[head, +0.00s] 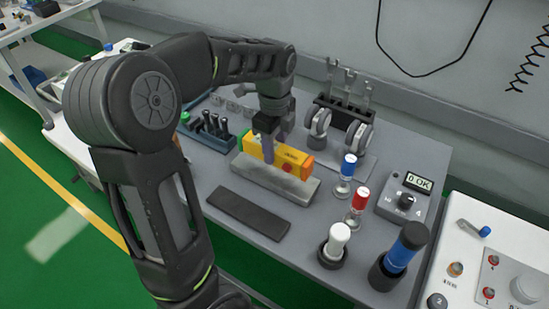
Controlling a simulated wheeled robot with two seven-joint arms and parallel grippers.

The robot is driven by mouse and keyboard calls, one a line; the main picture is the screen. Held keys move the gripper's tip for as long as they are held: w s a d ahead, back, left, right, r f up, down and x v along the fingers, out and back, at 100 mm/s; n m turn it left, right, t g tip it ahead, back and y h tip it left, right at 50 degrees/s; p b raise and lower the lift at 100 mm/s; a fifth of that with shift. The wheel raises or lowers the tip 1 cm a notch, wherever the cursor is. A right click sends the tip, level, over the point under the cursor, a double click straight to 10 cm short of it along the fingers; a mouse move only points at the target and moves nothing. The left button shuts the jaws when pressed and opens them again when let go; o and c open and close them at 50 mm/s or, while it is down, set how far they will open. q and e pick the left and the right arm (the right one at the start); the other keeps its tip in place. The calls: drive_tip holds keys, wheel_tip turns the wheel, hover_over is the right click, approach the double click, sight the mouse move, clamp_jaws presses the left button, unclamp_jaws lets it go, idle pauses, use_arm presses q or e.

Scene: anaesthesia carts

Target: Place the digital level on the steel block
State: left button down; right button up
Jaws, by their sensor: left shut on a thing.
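The digital level is a yellow bar (292,159) with an orange end and a small red round part on its near side. It sits at the steel block (258,176), a long grey bar on the table, and looks parallel to its length. Whether it rests on the block or hovers just above cannot be told. My left gripper (274,145) comes down from above and is shut on the level near its left half, with its fingers hiding part of it. My right gripper is not in view.
A dark flat bar (249,213) lies in front of the block. White, red and blue capped bottles (357,205) and a meter (408,197) stand to the right. A holder with dark-handled tools (207,131) is at left, and a stand with two round parts (341,118) behind.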

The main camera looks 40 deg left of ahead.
use_arm(q)
drive_tip(key=shift+f, duration=2)
drive_tip(key=shift+f, duration=0.2)
drive_tip(key=c, duration=0.9)
unclamp_jaws()
wheel_tip(320, 180, up, 12)
drive_tip(key=shift+r, duration=0.2)
